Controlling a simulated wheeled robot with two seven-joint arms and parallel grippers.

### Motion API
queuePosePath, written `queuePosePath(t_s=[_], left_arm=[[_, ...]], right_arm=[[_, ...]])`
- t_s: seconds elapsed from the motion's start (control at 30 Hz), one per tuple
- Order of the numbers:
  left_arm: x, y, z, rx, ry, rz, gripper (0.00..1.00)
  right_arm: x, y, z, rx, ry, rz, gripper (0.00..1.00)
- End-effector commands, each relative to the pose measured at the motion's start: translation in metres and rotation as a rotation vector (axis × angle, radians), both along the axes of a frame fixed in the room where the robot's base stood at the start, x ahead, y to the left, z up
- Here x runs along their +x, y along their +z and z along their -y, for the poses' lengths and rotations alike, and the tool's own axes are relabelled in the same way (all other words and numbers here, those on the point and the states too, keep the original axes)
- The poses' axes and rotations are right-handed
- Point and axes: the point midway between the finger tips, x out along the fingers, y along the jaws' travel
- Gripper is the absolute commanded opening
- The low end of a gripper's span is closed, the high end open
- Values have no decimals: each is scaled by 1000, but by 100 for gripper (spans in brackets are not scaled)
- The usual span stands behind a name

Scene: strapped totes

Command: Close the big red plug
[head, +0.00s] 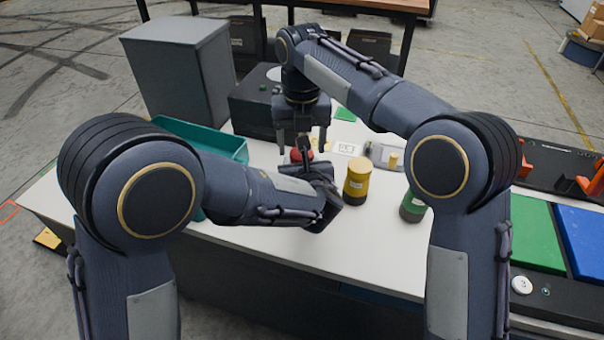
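A red piece (296,156), most likely the big red plug, shows in the head view on the white table, largely hidden by my arms and grippers. My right gripper (303,148) points down over it, with its two fingers spread apart on either side. I cannot tell whether the fingers touch it. My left gripper (318,172) is low beside the red piece, just in front of it. Its fingers are small and partly hidden, so its opening and any contact cannot be made out.
A yellow cylinder with a dark base (357,182) stands right of the grippers, and a green one (412,207) stands farther right. A teal tray (190,138) lies at left, with a grey box (180,65) behind. The table's front (350,255) is clear.

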Motion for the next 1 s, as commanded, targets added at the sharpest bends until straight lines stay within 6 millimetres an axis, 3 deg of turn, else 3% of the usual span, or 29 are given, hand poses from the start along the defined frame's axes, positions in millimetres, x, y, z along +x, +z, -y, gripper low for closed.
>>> queuePosePath(t_s=[0.2,0.47,0.8,0.87,0.9,1.0], left_arm=[[0,0,0,0,0,1,0],[0,0,0,0,0,1,0],[0,0,0,-1,0,0,0],[0,0,0,-1,0,0,0],[0,0,0,-1,0,0,0],[0,0,0,0,0,0,0]], right_arm=[[0,-15,0,0,-1,-1,65],[0,-17,0,0,0,0,65],[0,-16,0,0,0,0,23],[0,-16,0,0,0,0,20],[0,-16,0,0,0,0,52],[0,-16,0,0,0,0,65]])
